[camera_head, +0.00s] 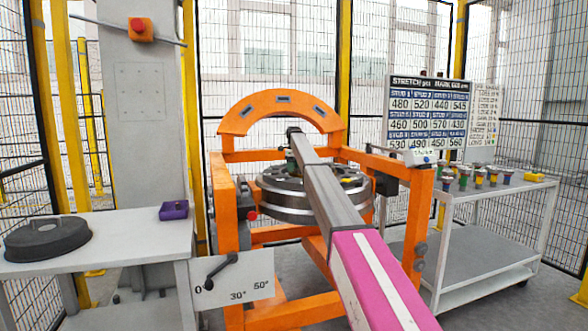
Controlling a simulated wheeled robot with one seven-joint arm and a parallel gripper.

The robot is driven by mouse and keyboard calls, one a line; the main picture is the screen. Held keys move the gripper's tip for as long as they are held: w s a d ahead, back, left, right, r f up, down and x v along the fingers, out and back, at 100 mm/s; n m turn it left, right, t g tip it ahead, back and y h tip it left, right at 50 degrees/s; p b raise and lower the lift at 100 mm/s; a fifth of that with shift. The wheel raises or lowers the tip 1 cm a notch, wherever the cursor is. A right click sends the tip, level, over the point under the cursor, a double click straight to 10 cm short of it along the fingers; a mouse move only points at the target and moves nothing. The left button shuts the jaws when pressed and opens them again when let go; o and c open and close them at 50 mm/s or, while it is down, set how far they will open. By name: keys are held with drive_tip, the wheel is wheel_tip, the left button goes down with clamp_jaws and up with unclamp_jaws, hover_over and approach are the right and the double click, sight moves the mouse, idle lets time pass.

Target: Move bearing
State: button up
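A large round grey metal part (285,208), with a ring of dark fittings on top, lies flat inside the orange gantry (224,222). It looks like a bearing or wheel hub, but I cannot tell which. A long grey and pink beam crosses in front and hides its middle. A dark round disc (47,241) with a small raised piece on top lies on the grey table at the left; I cannot tell whether it is the bearing.
A small purple box (174,210) sits on the left table (130,236). A grey cart (480,262) at the right carries several small coloured pieces and a yellow block (533,177). A number board (428,112) stands behind it. Mesh fencing and yellow posts enclose the area.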

idle(0.3)
wheel_tip(320, 180, up, 11)
drive_tip(key=shift+f, duration=0.15)
idle(0.4)
